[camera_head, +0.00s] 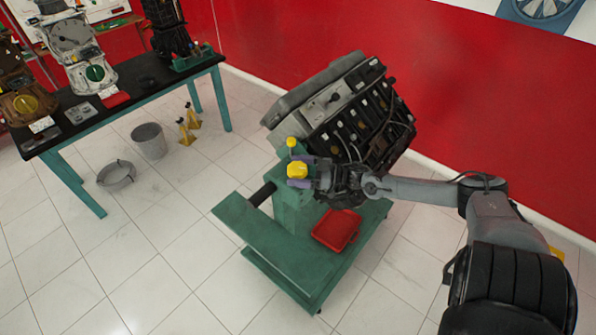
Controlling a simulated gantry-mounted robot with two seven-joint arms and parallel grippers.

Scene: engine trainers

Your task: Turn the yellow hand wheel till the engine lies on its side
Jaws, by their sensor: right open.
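The engine (362,110) is a dark block with a grey cover. It sits tilted on the green stand (290,245), in the middle of the camera_head view. The yellow hand wheel (296,170) is on the near left side of the stand's head, below a small yellow knob (291,142). My right gripper (295,171) comes in from the right, with its purple-tipped fingers apart, one above and one below the wheel. Whether the fingers touch the wheel cannot be told. My left gripper is not in view.
A red tray (337,230) lies on the stand's base. A black-topped table (136,85) with engine parts stands at upper left. A grey bucket (149,141), a basin (116,176) and yellow jack stands (187,131) are on the floor. The front-left floor is clear.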

